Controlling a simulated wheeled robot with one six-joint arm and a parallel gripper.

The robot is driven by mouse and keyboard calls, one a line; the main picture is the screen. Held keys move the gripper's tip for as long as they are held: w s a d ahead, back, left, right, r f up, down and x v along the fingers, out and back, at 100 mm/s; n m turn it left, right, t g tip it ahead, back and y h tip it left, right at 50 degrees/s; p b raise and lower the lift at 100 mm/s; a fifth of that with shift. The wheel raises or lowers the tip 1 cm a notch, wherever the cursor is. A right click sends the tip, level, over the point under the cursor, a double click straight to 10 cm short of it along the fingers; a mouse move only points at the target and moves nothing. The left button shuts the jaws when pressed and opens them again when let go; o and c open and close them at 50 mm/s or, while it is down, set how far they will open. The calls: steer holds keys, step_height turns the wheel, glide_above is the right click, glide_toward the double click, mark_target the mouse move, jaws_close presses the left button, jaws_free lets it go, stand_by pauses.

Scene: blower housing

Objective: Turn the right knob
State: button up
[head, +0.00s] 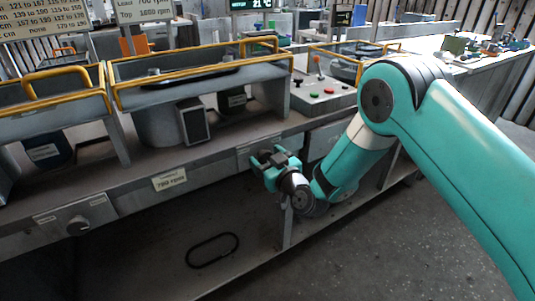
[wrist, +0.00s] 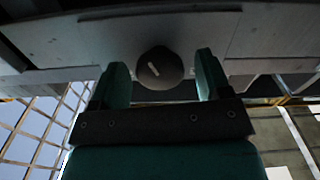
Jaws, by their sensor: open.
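The right knob (wrist: 160,68) is a round dark knob with a light pointer line, mounted on the grey front panel. In the wrist view it sits between the two teal fingers of my gripper (wrist: 162,78), which are open, one on each side. Gaps show between the knob and both fingers, and I see no contact. In the head view my gripper (head: 268,160) is at the bench front, below the right part of the panel, and hides this knob.
A second knob (head: 78,225) is on the panel at the left. A "780 rpm" label (head: 169,180) hangs between them. A control box (head: 322,92) with coloured buttons stands on the bench above my gripper. A lower shelf holds a dark loop (head: 212,250). Floor at right is clear.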

steer(key=c, duration=0.9)
steer(key=shift+c, duration=0.2)
steer(key=shift+m, duration=0.3)
steer(key=m, duration=0.3)
steer(key=shift+w+d+m, duration=0.1)
steer(key=shift+m, duration=1.7)
steer(key=o, duration=0.9)
